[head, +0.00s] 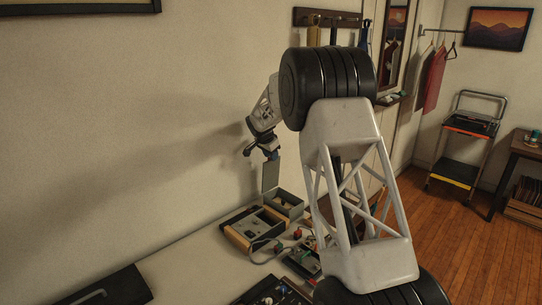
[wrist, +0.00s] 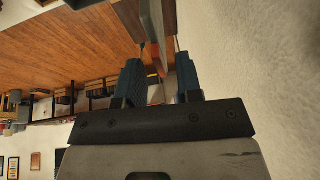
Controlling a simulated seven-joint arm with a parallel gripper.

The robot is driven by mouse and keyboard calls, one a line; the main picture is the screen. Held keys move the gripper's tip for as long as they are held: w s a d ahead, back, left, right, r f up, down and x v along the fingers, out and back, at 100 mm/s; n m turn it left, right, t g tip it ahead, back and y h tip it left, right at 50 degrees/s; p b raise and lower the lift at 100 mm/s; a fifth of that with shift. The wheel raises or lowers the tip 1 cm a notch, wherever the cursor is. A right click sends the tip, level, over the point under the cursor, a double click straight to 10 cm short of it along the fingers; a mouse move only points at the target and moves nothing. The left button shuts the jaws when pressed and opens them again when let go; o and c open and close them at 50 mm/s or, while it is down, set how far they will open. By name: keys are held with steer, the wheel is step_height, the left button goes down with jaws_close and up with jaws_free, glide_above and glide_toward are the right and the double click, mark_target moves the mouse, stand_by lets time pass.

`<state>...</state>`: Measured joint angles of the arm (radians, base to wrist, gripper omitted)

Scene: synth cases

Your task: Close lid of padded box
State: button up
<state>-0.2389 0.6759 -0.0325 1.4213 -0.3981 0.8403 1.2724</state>
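The padded box (head: 289,209) seems to be the small grey-green open box on the table against the wall. A flat grey-green panel (head: 270,177), which looks like its lid, stands upright above its left side. My gripper (head: 271,157) is just above the panel's top edge, pointing down. In the wrist view, my gripper (wrist: 160,66) has its two blue fingers apart. A thin grey panel (wrist: 152,22) shows beyond the fingertips, nearly in line with the gap. I cannot tell whether a finger touches it. My arm hides some of the table to the right of the box.
A cable and small electronic parts (head: 303,262) lie in front. A black case (head: 105,288) lies at the front left. The wall (head: 140,130) is close behind. White table is bare between the cases.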

steer(key=shift+f, duration=0.1)
jaws_close()
steer(key=shift+s+d, duration=0.1)
steer(key=shift+d, duration=0.05)
stand_by(0.4)
steer(key=s+d+f+m+t+y, duration=0.1)
steer(key=s+d+f+t+y, duration=0.2)
steer(key=s+d+f, duration=0.9)
step_height(320, 180, down, 2)
steer(key=shift+d+f+t, duration=0.25)
steer(key=shift+d+t, duration=0.05)
steer(key=shift+d, duration=0.1)
jaws_free()
steer(key=shift+a, duration=0.1)
stand_by(0.8)
